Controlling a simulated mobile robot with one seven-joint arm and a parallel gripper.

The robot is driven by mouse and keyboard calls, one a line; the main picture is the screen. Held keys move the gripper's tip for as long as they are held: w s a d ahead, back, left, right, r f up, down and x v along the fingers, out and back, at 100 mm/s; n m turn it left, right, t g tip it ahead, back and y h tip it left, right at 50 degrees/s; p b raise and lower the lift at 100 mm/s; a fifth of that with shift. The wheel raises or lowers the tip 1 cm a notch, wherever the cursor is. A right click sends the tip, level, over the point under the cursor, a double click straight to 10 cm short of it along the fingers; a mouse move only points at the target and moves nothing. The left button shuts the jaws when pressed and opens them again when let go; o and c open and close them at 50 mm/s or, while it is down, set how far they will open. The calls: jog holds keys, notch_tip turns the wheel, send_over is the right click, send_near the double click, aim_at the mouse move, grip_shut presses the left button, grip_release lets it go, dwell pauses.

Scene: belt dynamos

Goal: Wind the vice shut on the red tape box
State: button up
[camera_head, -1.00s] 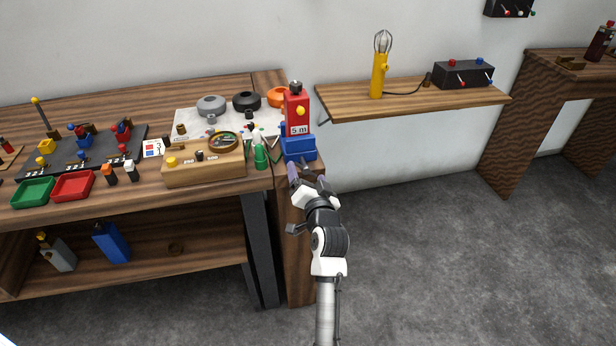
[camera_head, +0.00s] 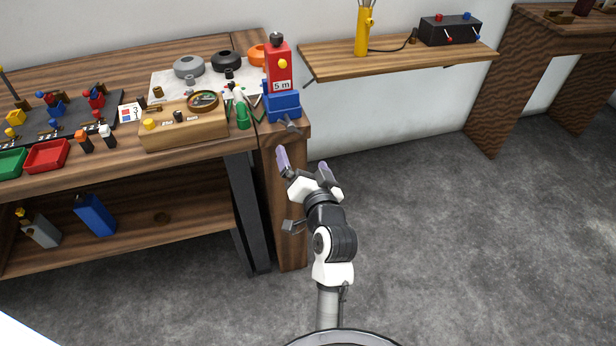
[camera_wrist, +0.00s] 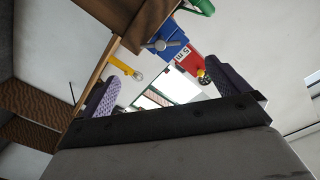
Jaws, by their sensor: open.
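The red tape box (camera_head: 279,66) stands upright in the blue vice (camera_head: 281,105), at the right end of the workbench. It bears a "5 m" label, a yellow button and a dark knob on top. The vice's grey screw end and handle (camera_head: 289,126) stick out at the bench's front edge. My gripper (camera_head: 304,163) is open and empty, in front of and below the vice, apart from it. In the wrist view the tape box (camera_wrist: 188,65), the vice (camera_wrist: 172,38) and the grey handle (camera_wrist: 160,44) show beyond the open fingers. Whether the jaws touch the box I cannot tell.
A green bottle-like thing (camera_head: 243,118) and a wooden block with a dial (camera_head: 184,128) stand left of the vice. A wall shelf (camera_head: 400,57) holds a yellow lamp (camera_head: 363,30) and a black box (camera_head: 450,30). The floor right of the bench is clear.

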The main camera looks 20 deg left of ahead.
jog(key=shift+v, duration=1.55)
